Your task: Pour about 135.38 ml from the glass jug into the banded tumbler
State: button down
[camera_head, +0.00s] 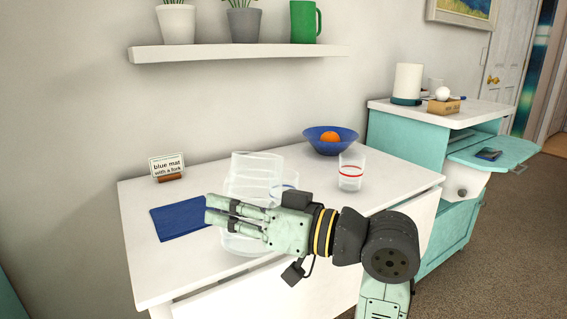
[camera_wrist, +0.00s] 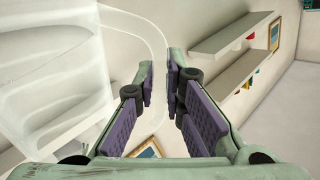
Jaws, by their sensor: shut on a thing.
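The clear glass jug (camera_head: 252,172) is over the front middle of the white table, roughly upright; I cannot tell whether its base touches the table. My gripper (camera_head: 222,208) is shut on the jug's handle. In the wrist view the ribbed jug (camera_wrist: 50,65) fills the left side, and its handle loops between the fingers (camera_wrist: 160,75). The liquid level is not clear. A clear tumbler with a red band (camera_head: 351,172) stands upright at the right of the table. Another clear glass with a bluish band (camera_head: 286,184) is just right of the jug, partly hidden behind my gripper.
A blue mat (camera_head: 178,222) lies at the left of the table (camera_head: 140,258), below a small sign (camera_head: 166,166). A blue bowl (camera_head: 318,145) with an orange is at the back right. A shelf (camera_head: 235,54) with pots and a green mug hangs above.

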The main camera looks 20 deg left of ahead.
aim_at(243, 165)
jog(key=w+r+m+p, duration=0.2)
jog(key=r+p, duration=0.1)
jog(key=shift+m, duration=0.3)
jog(key=shift+w+d+r+m+p, duration=0.1)
jog(key=shift+w+r+m+p, duration=0.25)
jog(key=shift+w+m+p, duration=0.55)
jog(key=shift+w+r+m+p, duration=0.45)
jog(key=shift+m+p, duration=0.35)
jog(key=shift+p, duration=0.2)
jog(key=shift+w+r+m+p, duration=0.45)
jog(key=shift+m+p, duration=0.35)
jog(key=shift+p, duration=0.2)
jog(key=shift+w+r+m+p, duration=0.3)
jog(key=shift+r+m+p, duration=0.1)
jog(key=shift+p, duration=0.2)
jog(key=shift+w+r+m+p, duration=0.4)
jog(key=shift+r+m+p, duration=0.15)
jog(key=shift+p, duration=0.3)
jog(key=shift+w+r+m+p, duration=0.9)
jog(key=shift+r+p, duration=0.1)
jog(key=shift+p, duration=0.45)
